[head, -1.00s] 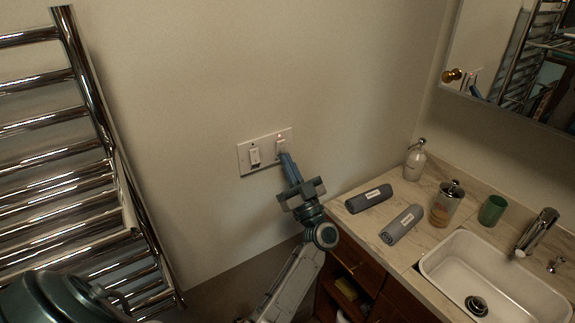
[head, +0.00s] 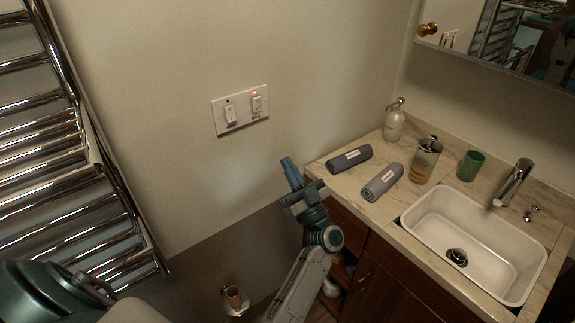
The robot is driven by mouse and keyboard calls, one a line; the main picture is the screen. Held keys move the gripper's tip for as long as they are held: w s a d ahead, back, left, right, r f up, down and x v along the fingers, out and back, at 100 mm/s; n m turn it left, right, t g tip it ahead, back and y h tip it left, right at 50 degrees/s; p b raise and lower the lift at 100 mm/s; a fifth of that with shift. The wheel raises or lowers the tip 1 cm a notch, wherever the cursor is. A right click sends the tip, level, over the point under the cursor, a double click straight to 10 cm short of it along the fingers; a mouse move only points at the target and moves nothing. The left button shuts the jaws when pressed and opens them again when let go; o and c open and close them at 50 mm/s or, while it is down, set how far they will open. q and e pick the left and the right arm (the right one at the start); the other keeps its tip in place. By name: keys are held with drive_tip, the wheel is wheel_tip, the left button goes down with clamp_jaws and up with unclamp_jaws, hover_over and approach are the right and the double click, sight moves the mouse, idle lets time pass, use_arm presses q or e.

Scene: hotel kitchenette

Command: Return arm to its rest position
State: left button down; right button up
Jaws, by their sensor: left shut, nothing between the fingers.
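My left gripper (head: 290,170) is shut and empty, pointing up in front of the wall beside the counter's left end. It is apart from the wall switch plate (head: 240,109), which sits above and to the left of it. The plate carries two white rocker switches; the right one (head: 257,104) shows a faint reddish mark and no bright light. My left arm (head: 300,283) rises from the bottom of the view. My right gripper is not in view.
A marble counter (head: 403,211) with a white sink (head: 500,222) stands right. A chrome towel rack (head: 70,160) stands left. A small holder (head: 233,298) is low on the wall.

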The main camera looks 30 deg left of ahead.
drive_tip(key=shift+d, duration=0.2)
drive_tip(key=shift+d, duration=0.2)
